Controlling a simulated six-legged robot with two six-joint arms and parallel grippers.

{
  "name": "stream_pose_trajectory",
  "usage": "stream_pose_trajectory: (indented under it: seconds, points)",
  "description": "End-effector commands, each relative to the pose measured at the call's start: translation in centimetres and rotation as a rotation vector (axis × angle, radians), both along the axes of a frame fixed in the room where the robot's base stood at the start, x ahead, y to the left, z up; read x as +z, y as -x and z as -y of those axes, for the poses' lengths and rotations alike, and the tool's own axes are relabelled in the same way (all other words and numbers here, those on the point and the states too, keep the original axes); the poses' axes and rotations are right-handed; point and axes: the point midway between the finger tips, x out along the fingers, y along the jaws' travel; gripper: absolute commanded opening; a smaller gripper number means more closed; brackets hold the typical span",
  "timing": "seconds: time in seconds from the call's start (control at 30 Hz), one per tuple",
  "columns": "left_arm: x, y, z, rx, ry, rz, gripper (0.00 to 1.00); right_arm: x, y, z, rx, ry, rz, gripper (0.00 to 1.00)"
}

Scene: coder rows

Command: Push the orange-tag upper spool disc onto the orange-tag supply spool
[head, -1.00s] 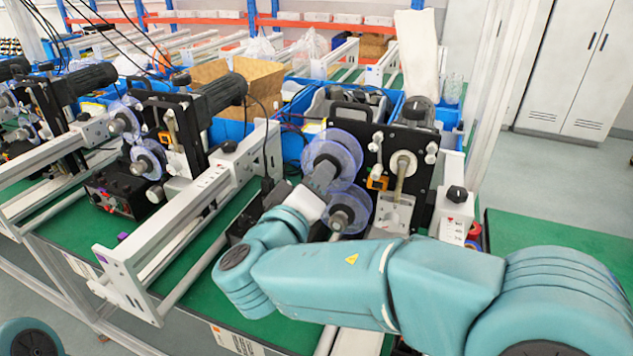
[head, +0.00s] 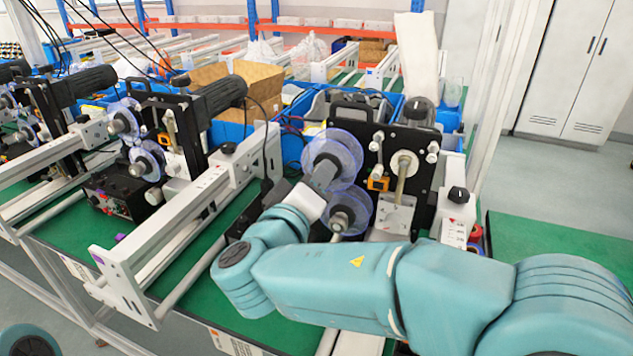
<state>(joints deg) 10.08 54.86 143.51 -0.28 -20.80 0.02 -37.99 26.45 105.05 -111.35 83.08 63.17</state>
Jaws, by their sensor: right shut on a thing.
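The orange tag (head: 378,184) sits on the black plate of the machine in front of me. Two clear, bluish discs stand to its left: the upper spool disc (head: 336,148) and a lower disc (head: 358,197) with a grey hub. My right gripper (head: 326,176) reaches up from below and is shut at the middle of the upper disc. The fingertips and the supply spool behind the disc are largely hidden, so I cannot tell how far the disc is seated. My left gripper is not in view.
Another machine (head: 160,125) with similar discs stands to the left. A white rail frame (head: 190,225) lies between the two. A cardboard box (head: 235,85) and blue bins are behind.

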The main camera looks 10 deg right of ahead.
Motion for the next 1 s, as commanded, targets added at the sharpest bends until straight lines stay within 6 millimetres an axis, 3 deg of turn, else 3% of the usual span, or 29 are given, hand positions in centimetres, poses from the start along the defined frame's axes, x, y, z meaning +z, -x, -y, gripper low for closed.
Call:
stream_pose_trajectory:
  seconds: [0.77,0.8,0.87,1.0]
  points:
    - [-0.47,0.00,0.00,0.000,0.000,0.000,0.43,0.04,-0.99,0.67,-0.001,0.000,0.001,0.00]
    - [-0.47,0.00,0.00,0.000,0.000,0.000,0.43,0.04,-0.99,0.68,-0.001,0.000,0.001,0.44]
    - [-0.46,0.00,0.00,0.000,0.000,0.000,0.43,0.04,-0.99,0.68,-0.001,0.000,0.001,0.64]
    - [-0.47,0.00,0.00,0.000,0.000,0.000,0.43,0.01,-0.98,0.66,-0.001,0.000,0.001,0.64]
